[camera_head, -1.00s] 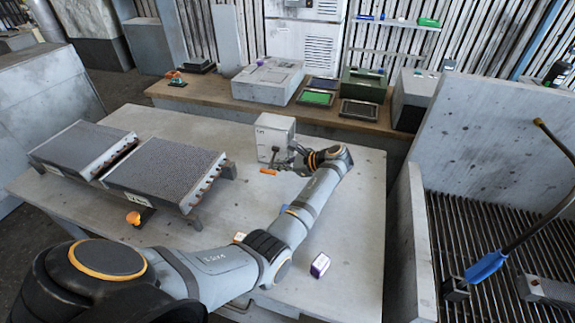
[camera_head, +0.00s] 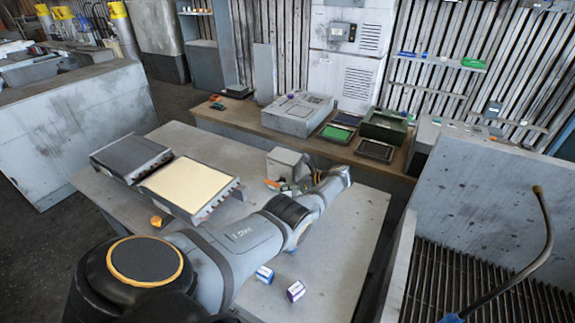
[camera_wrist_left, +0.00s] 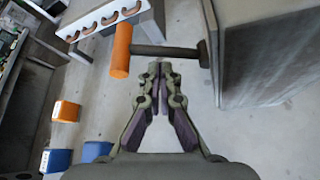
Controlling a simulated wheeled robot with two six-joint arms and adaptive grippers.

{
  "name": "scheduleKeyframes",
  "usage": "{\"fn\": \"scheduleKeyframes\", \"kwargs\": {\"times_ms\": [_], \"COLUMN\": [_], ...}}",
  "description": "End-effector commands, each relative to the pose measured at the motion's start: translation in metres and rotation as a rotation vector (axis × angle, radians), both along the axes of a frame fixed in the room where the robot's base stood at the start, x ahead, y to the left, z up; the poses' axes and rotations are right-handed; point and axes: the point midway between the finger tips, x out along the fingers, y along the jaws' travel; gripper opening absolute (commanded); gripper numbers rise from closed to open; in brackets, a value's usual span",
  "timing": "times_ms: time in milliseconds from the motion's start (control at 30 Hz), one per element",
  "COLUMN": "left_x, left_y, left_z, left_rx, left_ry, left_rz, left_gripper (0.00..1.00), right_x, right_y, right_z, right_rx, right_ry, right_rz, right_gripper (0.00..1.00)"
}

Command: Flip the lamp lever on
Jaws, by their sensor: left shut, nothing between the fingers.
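The lever box (camera_head: 284,163) is a small grey box on the table, partly hidden behind my left arm. Its lever has an orange grip (camera_head: 272,184); in the left wrist view the orange grip (camera_wrist_left: 122,50) sits on a dark rod from the box's side (camera_wrist_left: 265,50). My left gripper (camera_head: 297,188) is beside the lever; in the wrist view its closed fingertips (camera_wrist_left: 160,68) are just below the rod, with nothing between them. I cannot tell whether they touch it. The right-hand flat panel (camera_head: 190,186) glows cream. My right gripper is out of view.
A dark flat panel (camera_head: 130,157) lies left of the glowing one. A blue-and-white block (camera_head: 264,275) and a purple-and-white block (camera_head: 296,291) stand near the table's front. An orange object (camera_head: 156,220) is at the left. A slatted bench (camera_head: 485,285) stands at the right.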

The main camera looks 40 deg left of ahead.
Motion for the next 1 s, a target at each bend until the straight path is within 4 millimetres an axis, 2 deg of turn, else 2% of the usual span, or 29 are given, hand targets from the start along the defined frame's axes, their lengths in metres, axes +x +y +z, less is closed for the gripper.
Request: {"fn": "scheduleKeyframes", "kwargs": {"times_ms": [300,1000], "left_x": [-0.004,-0.003], "left_y": [0.0,0.001], "left_z": [0.005,0.01], "left_rx": [-0.014,-0.013], "left_ry": [0.054,0.054], "left_rz": [0.001,0.001], "left_gripper": [0.0,0.0], "right_x": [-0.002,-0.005], "right_y": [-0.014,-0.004], "right_z": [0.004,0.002], "right_rx": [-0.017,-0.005], "right_ry": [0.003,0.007], "right_rz": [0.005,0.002], "right_gripper": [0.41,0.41]}}
